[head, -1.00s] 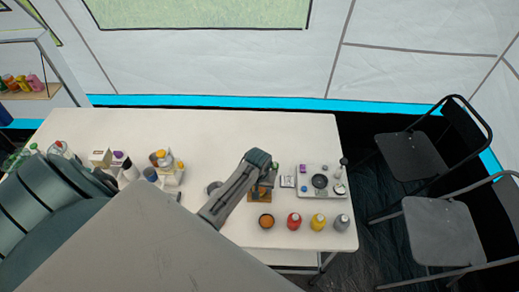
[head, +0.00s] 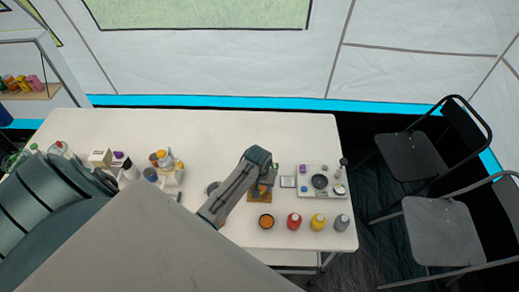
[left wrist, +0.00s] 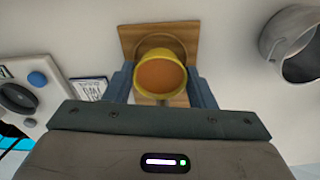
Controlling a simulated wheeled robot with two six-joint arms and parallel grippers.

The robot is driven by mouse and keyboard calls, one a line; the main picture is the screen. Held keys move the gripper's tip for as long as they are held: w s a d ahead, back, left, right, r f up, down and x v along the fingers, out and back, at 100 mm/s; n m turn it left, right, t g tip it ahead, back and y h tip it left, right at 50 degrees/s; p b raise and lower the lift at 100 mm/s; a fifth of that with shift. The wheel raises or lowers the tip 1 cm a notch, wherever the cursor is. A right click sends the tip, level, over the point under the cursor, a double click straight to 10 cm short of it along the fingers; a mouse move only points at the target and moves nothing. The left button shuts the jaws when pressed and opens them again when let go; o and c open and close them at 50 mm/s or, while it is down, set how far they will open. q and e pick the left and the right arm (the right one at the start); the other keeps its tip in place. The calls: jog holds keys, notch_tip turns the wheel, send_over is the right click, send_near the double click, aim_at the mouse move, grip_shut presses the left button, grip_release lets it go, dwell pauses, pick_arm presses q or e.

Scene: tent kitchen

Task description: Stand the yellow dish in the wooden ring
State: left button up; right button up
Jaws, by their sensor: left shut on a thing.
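The yellow dish (left wrist: 160,74), with an orange-brown inside, is between the two fingers of my left gripper (left wrist: 162,88) in the left wrist view. The gripper is shut on it. The wooden ring sits on a square wooden board (left wrist: 128,38), directly behind the dish in that view; the dish hides much of it. Whether the dish touches the ring I cannot tell. In the head view the wooden board (head: 259,198) lies on the white table under my left gripper (head: 264,188), partly covered by the arm. My right gripper is not in view.
A metal mug (left wrist: 290,45) stands close to the board.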

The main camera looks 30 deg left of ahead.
pick_arm(q)
jog(key=shift+f+b, duration=0.35)
jog(key=shift+f, duration=0.5)
dwell(0.7)
jog(key=shift+r, duration=0.3)
jog(key=shift+r+p, duration=0.35)
jog(key=shift+r, duration=0.15)
jog(key=shift+f+b, duration=0.35)
jog(key=shift+f, duration=0.4)
dwell(0.8)
jog(key=o, duration=0.5)
jog(key=shift+s+d+r+p, duration=0.1)
jog(key=shift+s+r, duration=0.05)
jog(key=shift+r, duration=1.7)
jog(key=shift+s+d+r+p, duration=0.1)
jog(key=shift+s+r+p, duration=0.1)
jog(key=shift+r, duration=1.6)
jog(key=shift+s+r+p, duration=0.1)
jog(key=shift+s+r, duration=0.05)
jog(key=shift+r, duration=1.7)
